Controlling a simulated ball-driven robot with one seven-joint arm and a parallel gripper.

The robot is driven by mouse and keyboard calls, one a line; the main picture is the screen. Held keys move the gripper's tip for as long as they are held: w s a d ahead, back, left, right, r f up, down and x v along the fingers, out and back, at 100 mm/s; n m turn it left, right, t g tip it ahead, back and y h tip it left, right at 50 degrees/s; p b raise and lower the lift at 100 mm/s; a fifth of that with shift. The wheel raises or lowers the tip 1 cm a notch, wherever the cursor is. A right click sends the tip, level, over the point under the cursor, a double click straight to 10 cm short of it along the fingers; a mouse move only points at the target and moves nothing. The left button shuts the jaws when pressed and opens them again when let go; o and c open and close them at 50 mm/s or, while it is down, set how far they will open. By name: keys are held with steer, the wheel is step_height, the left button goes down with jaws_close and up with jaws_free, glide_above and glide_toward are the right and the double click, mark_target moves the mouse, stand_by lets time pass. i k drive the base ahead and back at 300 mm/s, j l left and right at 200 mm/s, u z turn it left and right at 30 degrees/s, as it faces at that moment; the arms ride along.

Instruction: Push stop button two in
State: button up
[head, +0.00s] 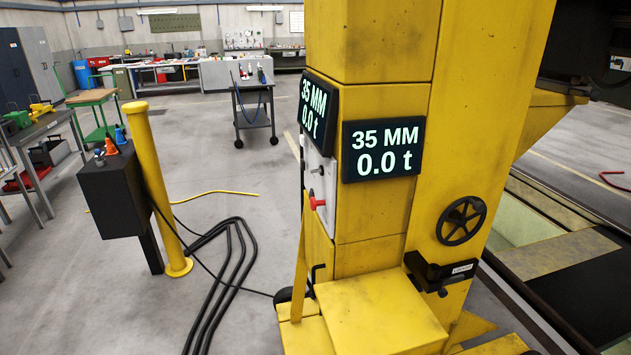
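A yellow lifting column (385,80) stands close in front, right of the middle. On its left face, a light panel (325,180) seen at a steep angle carries a red knob-like button (317,203) that sticks out to the left. A small metal switch or key shows above it. I cannot read any number by the button, nor tell whether it is in or out. My gripper is not in view.
Two black displays read 35 MM and 0.0 t; one (383,149) faces me. A yellow post (157,190) with a black box (113,190) stands left. Black cables (225,265) cross the floor between post and column. A handwheel (461,220) is on the column's right. Open floor lies behind.

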mark_target(314, 203)
steer(key=i+j, duration=0.15)
steer(key=i, duration=0.35)
steer(key=i+j, duration=0.15)
steer(key=i, duration=0.3)
steer(key=i+j+z, duration=0.1)
steer(key=i, duration=0.4)
